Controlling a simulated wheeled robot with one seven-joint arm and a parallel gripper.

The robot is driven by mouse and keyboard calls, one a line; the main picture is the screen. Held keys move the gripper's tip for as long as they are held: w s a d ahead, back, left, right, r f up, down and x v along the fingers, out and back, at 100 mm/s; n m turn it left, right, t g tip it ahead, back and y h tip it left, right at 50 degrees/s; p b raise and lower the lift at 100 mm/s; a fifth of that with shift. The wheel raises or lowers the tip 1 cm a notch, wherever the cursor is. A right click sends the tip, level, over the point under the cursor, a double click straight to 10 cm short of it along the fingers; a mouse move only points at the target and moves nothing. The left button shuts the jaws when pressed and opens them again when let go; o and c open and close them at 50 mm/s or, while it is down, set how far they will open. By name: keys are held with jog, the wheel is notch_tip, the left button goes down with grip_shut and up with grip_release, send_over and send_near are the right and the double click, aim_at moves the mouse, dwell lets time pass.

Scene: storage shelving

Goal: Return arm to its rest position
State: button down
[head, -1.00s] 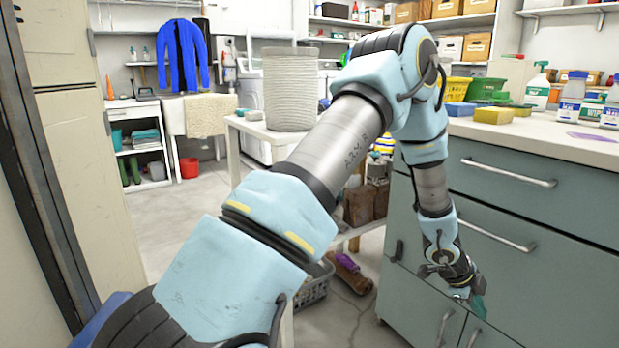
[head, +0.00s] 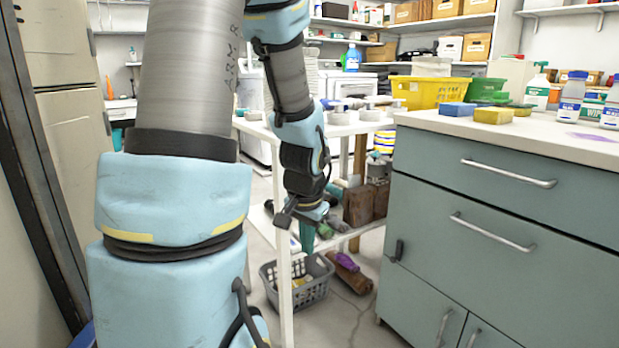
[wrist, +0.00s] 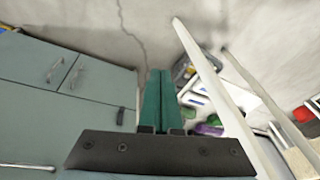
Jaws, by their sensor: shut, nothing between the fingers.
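My gripper (head: 308,235) hangs fingers-down in the head view, in front of the white shelf table and left of the teal drawer cabinet. In the wrist view its two green fingers (wrist: 159,100) lie side by side, closed together with nothing between them. My arm rises on the left of the head view, bends above the top of the picture and comes down to the gripper.
The teal cabinet (head: 480,215) stands at the right, with sponges and bottles on its counter. The white shelf table (head: 284,270) is close behind my gripper. A grey basket (head: 305,290) sits on the floor below. A tall cream cabinet (head: 72,150) is at the left.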

jog(key=s+a+r+n+g+p, duration=0.1)
jog(key=s+a+r+n+p, duration=0.1)
jog(key=s+a+r+n, duration=0.35)
notch_tip(320, 180, up, 28)
jog(key=s+p, duration=0.1)
jog(key=p, duration=2.8)
jog(key=shift+s+a, duration=0.35)
jog(key=shift+s, duration=0.05)
